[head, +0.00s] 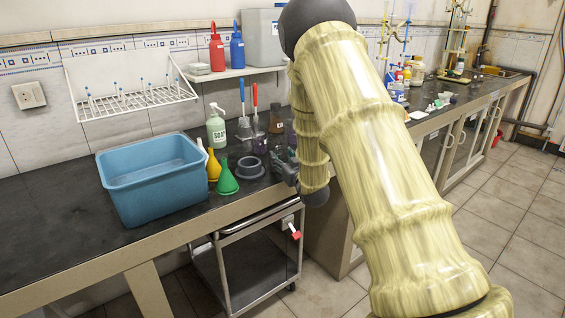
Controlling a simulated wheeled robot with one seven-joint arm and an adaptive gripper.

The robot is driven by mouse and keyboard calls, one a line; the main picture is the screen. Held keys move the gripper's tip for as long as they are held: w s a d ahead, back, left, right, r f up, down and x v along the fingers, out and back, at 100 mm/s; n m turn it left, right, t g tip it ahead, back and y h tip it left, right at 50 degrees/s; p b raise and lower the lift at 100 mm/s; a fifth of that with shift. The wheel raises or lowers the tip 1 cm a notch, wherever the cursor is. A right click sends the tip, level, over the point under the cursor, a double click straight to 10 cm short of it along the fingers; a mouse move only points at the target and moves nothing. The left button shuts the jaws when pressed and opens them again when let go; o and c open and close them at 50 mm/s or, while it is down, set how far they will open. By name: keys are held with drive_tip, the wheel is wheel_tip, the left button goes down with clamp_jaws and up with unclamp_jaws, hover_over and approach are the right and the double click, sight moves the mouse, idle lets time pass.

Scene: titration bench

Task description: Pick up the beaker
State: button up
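A small see-through, purple-tinted vessel (262,141) stands on the dark bench top beside the brushes; it may be the beaker, but it is too small to tell for sure. My gripper (284,168) is at the front edge of the bench, just in front of and to the right of this vessel. It is small, dark and partly covered by my arm. I cannot see whether its fingers are open or shut, or whether anything is between them. My arm hides the bench area behind and to the right of the gripper.
A blue tub (155,180), green funnel (227,178), yellow funnel (213,167), dark ring-shaped piece (250,167) and soap bottle (216,128) stand left of my gripper. A brown bottle (277,121) stands behind. A metal cart (250,262) is below the bench edge.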

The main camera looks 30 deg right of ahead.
drive_tip(key=shift+c, duration=1.3)
drive_tip(key=shift+r, duration=0.15)
